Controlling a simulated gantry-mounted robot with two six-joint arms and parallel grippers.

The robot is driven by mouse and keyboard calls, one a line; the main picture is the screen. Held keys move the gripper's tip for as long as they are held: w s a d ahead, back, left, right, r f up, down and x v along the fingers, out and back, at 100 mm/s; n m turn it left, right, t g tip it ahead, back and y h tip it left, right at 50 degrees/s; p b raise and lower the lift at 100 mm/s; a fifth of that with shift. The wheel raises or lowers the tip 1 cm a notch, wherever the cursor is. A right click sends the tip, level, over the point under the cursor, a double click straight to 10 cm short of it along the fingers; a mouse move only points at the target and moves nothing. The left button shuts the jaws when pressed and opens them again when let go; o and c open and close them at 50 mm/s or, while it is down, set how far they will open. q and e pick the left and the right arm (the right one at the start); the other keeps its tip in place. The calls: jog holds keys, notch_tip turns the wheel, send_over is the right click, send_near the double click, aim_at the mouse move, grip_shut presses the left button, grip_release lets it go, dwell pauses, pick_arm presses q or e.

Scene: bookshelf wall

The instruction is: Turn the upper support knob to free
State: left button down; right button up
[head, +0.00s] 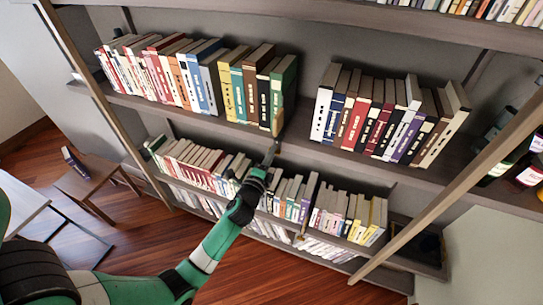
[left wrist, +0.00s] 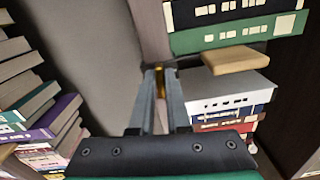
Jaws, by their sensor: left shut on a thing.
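My left gripper (head: 271,152) reaches up to the front edge of the upper shelf (head: 215,122), just below the right end of the left book row. In the left wrist view its two fingers (left wrist: 161,95) are close together, shut on a small brass-coloured piece, the upper support knob (left wrist: 160,82), by the shelf edge (left wrist: 152,35). Only a sliver of the knob shows between the fingers, so its turn position cannot be told. A tan wooden block (head: 278,122) stands by the green end book (head: 283,88); it also shows in the left wrist view (left wrist: 235,59). My right gripper is not in view.
A second book row (head: 385,120) stands to the right on the same shelf, past a gap. A lower shelf of books (head: 290,195) lies below the gripper. A slanting post (head: 450,200) is at right, bottles (head: 525,175) beyond it.

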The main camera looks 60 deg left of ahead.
pick_arm(q)
jog(key=shift+n, duration=0.6)
jog(key=c, duration=0.9)
grip_release()
jog(key=v, duration=1.1)
jog(key=shift+s+d+b, duration=0.2)
jog(key=shift+d+b, duration=0.05)
jog(key=shift+b, duration=0.05)
